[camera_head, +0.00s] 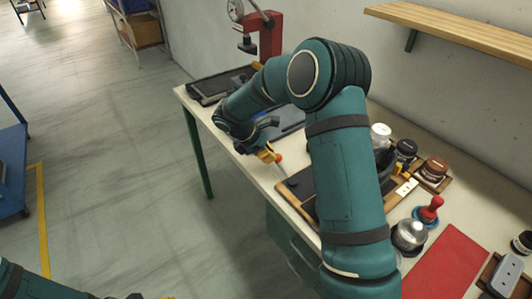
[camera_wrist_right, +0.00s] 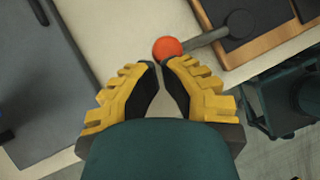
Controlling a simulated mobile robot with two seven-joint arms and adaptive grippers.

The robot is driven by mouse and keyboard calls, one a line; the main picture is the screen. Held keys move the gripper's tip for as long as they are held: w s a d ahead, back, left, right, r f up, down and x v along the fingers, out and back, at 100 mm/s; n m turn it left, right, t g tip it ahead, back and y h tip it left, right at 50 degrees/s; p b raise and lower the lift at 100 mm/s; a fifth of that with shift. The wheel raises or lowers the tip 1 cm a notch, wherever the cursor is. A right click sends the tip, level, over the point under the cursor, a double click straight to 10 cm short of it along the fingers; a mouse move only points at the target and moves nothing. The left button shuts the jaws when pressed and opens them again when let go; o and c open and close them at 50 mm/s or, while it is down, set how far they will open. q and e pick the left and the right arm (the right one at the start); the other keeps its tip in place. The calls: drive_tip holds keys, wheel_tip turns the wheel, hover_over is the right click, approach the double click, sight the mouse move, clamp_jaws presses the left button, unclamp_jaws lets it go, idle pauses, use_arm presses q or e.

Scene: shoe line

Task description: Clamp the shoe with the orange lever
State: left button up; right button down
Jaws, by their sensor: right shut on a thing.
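The orange ball knob (camera_wrist_right: 168,48) of the lever sits at the tips of my right gripper (camera_wrist_right: 161,66), whose yellow fingers are closed on it. The lever's grey rod (camera_wrist_right: 208,37) runs from the knob to a round pivot on a dark plate with a wooden edge. In the head view the knob (camera_head: 278,158) shows beside my right gripper (camera_head: 267,154), at the bench's front edge. The wooden-edged base (camera_head: 296,205) is partly behind my right arm, and I cannot make out the shoe. Only scraps of my left gripper (camera_head: 136,296) show at the bottom edge.
Jars (camera_head: 380,133), a brown-topped tin (camera_head: 433,170), a red-handled tool (camera_head: 430,208) and a red mat (camera_head: 447,262) stand to the right on the bench. A dark tray (camera_head: 215,84) and a red press (camera_head: 268,32) are at the far end. A shelf (camera_head: 455,33) hangs above.

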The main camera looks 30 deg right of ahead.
drive_tip(key=shift+d+r+m+g+p, duration=0.15)
drive_tip(key=shift+d+m+g+p, duration=0.15)
drive_tip(key=shift+d+m+p, duration=0.35)
drive_tip(key=d+m+g+p, duration=0.1)
drive_tip(key=m, duration=0.1)
drive_tip(key=d+m+g+y+p, duration=0.1)
drive_tip(key=d+m, duration=0.1)
drive_tip(key=shift+s+d+y+p, duration=0.1)
drive_tip(key=shift+d+y+p, duration=0.15)
drive_tip(key=shift+y+p, duration=0.05)
drive_tip(key=shift+s+d+m+g+y+p, duration=0.3)
drive_tip(key=shift+d+m+y+p, duration=0.15)
drive_tip(key=shift+d+m, duration=0.35)
drive_tip(key=s+d+m+y, duration=0.1)
drive_tip(key=m, duration=0.1)
drive_tip(key=d+m+g+p, duration=0.1)
drive_tip(key=shift+s+d+m+y, duration=0.25)
drive_tip(key=shift+s+m+y, duration=0.1)
drive_tip(key=shift+s+d+m+y+p, duration=0.3)
drive_tip(key=shift+s+d+m+y, duration=0.3)
drive_tip(key=shift+m, duration=0.25)
drive_tip(key=shift+s+d+m+y+p, duration=0.3)
drive_tip(key=shift+s+d+m, duration=0.1)
drive_tip(key=shift+s+m, duration=0.35)
drive_tip(key=shift+w, duration=0.1)
